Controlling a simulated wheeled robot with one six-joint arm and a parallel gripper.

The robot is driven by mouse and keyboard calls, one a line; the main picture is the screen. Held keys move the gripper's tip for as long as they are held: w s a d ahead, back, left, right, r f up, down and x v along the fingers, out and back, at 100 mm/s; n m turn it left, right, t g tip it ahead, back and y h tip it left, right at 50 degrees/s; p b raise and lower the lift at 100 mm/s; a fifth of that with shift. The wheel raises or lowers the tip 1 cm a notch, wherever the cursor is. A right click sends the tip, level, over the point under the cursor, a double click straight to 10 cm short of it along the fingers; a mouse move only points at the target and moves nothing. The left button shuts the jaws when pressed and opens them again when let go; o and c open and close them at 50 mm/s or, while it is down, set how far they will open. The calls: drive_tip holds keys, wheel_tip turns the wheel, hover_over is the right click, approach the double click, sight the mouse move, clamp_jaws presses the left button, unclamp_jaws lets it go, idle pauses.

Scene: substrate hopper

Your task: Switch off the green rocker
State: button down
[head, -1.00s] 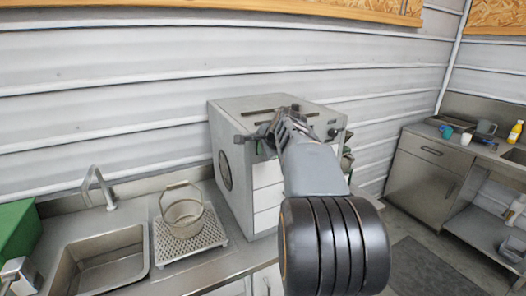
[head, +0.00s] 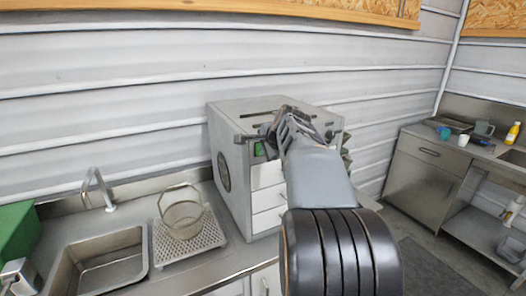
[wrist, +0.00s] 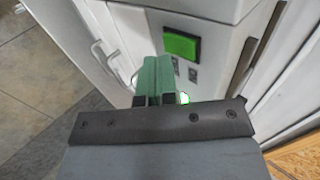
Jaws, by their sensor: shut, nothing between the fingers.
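The green rocker (wrist: 181,45) sits in a dark frame on the pale front of the machine in the wrist view. A green patch, likely the rocker (head: 259,149), shows just below my gripper in the head view. My gripper (wrist: 158,62) is shut and empty, its greenish fingers together. In the wrist view the fingertips lie just left of and below the rocker; I cannot tell whether they touch the panel. In the head view my gripper (head: 266,136) is at the machine's upper front edge, partly hidden by my arm. A small bright green light (wrist: 184,98) shows beside the fingers.
The white machine (head: 236,160) with drawers stands on the steel counter. In the wrist view, a dark slotted bar (wrist: 243,65) is right of the rocker.

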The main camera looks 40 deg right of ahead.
drive_tip(key=b+v, duration=0.1)
drive_tip(key=v, duration=1)
drive_tip(key=shift+s+f, duration=0.1)
drive_tip(key=shift+f, duration=0.05)
drive_tip(key=shift+s+d+f+g+b, duration=0.1)
drive_tip(key=shift+f+g+b, duration=0.1)
drive_tip(key=shift+f, duration=0.2)
drive_tip(key=shift+s+d+f+g+b, duration=0.1)
drive_tip(key=shift+f+b, duration=0.05)
drive_tip(key=shift+f, duration=0.25)
drive_tip(key=shift+w, duration=0.1)
drive_tip(key=w+r+p+x, duration=0.1)
drive_tip(key=w+p+x, duration=0.1)
drive_tip(key=x, duration=1.1)
drive_tip(key=shift+r+p, duration=0.4)
drive_tip(key=shift+r, duration=0.05)
